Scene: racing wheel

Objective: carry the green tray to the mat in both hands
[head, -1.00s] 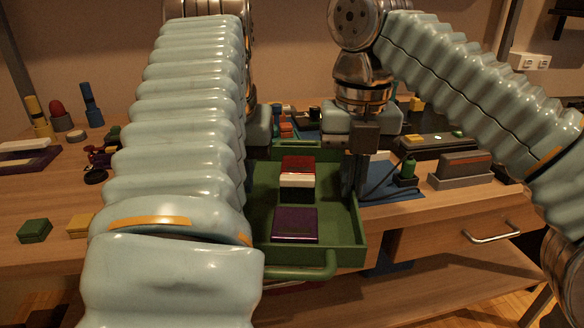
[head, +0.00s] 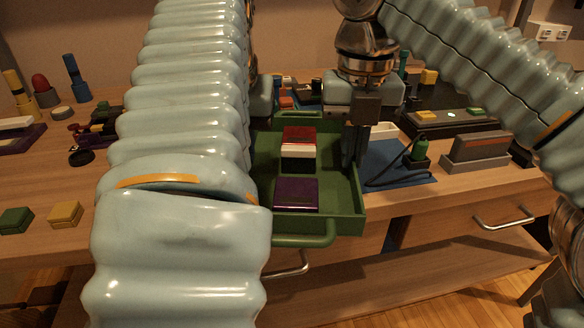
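The green tray (head: 340,226) is level in the middle of the head view, over the table's front edge. It holds a red-and-white block (head: 299,140) and a dark purple block (head: 296,193). My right gripper (head: 354,160) is shut on the tray's right wall. My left gripper (head: 262,108) is at the tray's left side. Its fingers are hidden behind my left arm, but the tray keeps its place between both grippers. A blue mat (head: 408,178) lies on the table just right of the tray, partly hidden by my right gripper and the tray.
Green (head: 15,220) and yellow (head: 65,214) blocks lie at the left. Drawer handles (head: 505,218) stick out from the table front.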

